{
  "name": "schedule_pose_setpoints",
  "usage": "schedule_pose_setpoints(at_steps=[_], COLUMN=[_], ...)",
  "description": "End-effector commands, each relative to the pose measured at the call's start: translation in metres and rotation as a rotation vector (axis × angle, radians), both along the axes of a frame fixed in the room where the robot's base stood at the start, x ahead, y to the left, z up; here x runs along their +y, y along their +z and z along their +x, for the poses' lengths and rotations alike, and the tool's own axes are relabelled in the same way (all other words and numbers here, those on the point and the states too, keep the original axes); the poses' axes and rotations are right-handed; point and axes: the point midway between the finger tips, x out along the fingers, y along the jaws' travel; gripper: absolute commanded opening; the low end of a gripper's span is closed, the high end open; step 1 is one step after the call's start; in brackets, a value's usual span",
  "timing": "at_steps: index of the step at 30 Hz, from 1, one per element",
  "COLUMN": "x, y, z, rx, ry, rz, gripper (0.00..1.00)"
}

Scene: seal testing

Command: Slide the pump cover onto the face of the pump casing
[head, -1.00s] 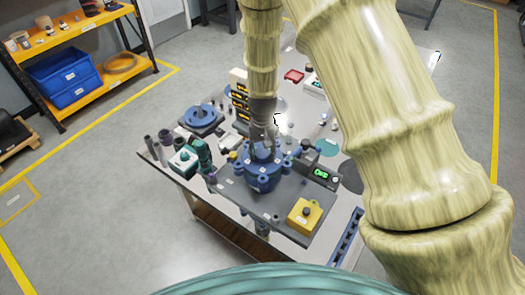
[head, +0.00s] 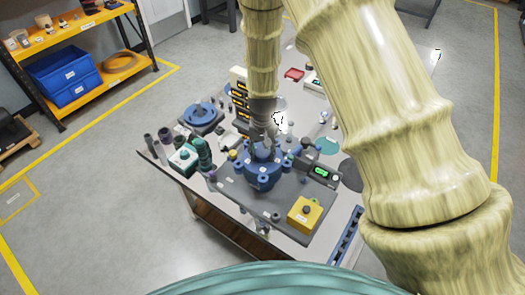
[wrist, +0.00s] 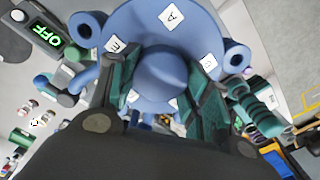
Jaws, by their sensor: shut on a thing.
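The pump cover (wrist: 170,20) is a blue round disc with white letter tags, including A and E, and a domed hub in the middle. My gripper (head: 262,143) points down over the middle of the bench. In the wrist view its green-padded fingers (wrist: 160,90) are shut on the hub, one on each side. The blue pump casing (head: 263,179) stands on a dark grey plate, directly below my gripper. The cover is at the top of the casing; whether it is seated or slightly above is hidden by my gripper and the lugs.
A yellow box with a dark knob (head: 305,213) sits at the plate's front right. A meter with a green display (head: 322,172) is right of the casing. Green cylinders (head: 202,153) stand close on the left. A blue round part (head: 202,114) sits on a dark base at back left.

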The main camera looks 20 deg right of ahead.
Motion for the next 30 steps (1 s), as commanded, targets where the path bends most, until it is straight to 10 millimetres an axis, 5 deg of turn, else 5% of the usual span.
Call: schedule_pose_setpoints(at_steps=[15, 16, 20, 30], x=[-0.0001, -0.0002, -0.0002, 0.0000], y=[-0.0013, -0.0014, -0.0015, -0.0015], z=[0.0002, 0.0001, 0.0001, -0.0003], rx=[0.000, 0.000, 0.000, 0.001], ry=[0.000, 0.000, 0.000, 0.000], rz=[0.000, 0.000, 0.000, 0.000], gripper=[0.00, 0.50, 0.73, 0.73])
